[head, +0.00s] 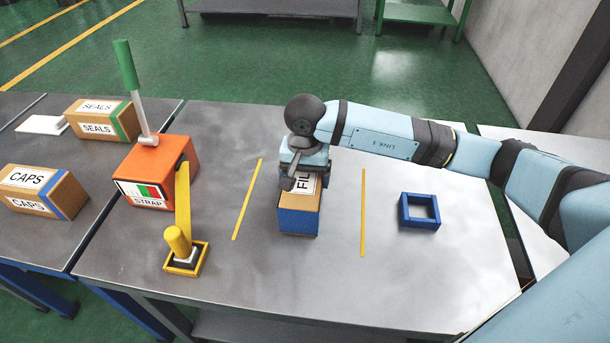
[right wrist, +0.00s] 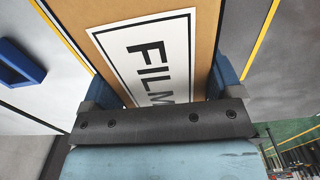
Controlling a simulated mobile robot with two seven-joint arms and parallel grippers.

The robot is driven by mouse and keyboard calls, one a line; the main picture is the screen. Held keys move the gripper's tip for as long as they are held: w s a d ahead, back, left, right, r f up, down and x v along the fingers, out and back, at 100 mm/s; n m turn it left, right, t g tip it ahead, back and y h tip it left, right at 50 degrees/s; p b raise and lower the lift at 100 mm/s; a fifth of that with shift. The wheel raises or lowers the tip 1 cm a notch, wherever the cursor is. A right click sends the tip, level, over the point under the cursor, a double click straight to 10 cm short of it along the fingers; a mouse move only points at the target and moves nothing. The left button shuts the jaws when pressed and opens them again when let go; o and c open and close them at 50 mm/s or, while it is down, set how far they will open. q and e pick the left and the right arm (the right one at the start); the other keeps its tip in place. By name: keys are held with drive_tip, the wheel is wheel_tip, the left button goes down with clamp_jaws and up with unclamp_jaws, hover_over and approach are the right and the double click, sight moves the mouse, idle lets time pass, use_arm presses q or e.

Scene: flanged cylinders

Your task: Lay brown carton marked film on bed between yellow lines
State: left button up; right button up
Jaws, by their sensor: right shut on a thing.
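The brown carton marked FILM (head: 299,220) has a blue band at its near end and a white label on top. In the head view it is between the two yellow lines (head: 247,200) on the grey bed (head: 335,285); the right line (head: 363,212) is apart from it. My right gripper (head: 303,178) is over the carton's far part. In the right wrist view, its two blue fingers lie on either side of the carton (right wrist: 205,45), shut on it. Whether the carton's underside touches the bed is hidden. My left gripper is not in view.
A blue square frame (head: 420,211) lies right of the lines. Left of them stand an orange STRAP box (head: 160,170) with a green-handled lever and a yellow arm ending at a yellow frame (head: 186,260). SEALS (head: 103,118) and CAPS (head: 42,190) cartons are further left.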

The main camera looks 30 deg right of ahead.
drive_tip(key=shift+r, duration=0.1)
drive_tip(key=shift+f, duration=0.2)
drive_tip(key=o, duration=1.2)
drive_tip(key=shift+r, duration=0.15)
wheel_tip(320, 180, up, 12)
drive_tip(key=p, duration=0.1)
drive_tip(key=shift+s, duration=0.1)
